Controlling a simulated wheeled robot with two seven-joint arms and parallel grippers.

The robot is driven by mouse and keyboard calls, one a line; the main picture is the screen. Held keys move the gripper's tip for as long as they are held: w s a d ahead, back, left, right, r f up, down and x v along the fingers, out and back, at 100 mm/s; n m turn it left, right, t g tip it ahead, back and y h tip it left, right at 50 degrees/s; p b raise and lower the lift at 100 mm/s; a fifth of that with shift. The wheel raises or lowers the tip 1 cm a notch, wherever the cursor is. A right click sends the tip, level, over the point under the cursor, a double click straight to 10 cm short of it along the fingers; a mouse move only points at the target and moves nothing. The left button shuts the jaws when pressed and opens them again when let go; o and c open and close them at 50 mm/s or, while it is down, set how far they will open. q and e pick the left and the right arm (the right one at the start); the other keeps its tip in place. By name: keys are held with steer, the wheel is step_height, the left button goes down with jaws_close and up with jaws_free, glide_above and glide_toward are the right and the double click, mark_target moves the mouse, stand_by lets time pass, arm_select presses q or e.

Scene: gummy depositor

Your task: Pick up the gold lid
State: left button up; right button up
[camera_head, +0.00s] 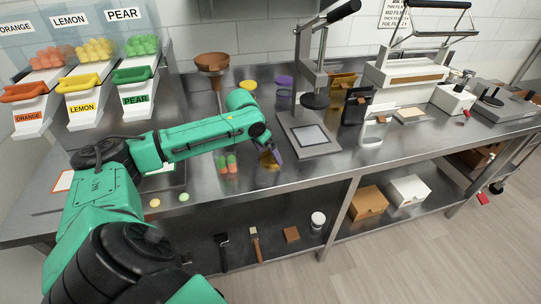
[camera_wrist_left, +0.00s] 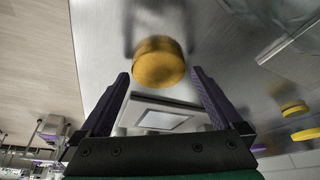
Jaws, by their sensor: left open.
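The gold lid (camera_head: 266,162) is on the steel table near its front edge, partly hidden by my left gripper in the head view. In the left wrist view the gold lid (camera_wrist_left: 158,64) is a round disc in front of the fingertips, roughly centred between them. My left gripper (camera_head: 276,153) is open and empty at the lid; its two dark fingers (camera_wrist_left: 161,73) are spread to either side. I cannot tell whether they touch the lid. My right gripper is not in view.
A press (camera_head: 311,134) stands just right of the lid. Red and green gummies (camera_head: 228,164) lie to its left. A yellow disc (camera_head: 248,86) and a purple ring (camera_head: 284,81) are farther back. Labelled orange, lemon and pear bins (camera_head: 82,100) are at left.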

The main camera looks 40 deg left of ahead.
mark_target(269, 158)
arm_select(q)
steer(key=shift+w+d+f, duration=0.15)
steer(key=shift+w+f, duration=0.1)
steer(key=shift+f, duration=0.3)
steer(key=c, duration=1)
steer(key=shift+r, duration=0.1)
step_height(269, 158, up, 20)
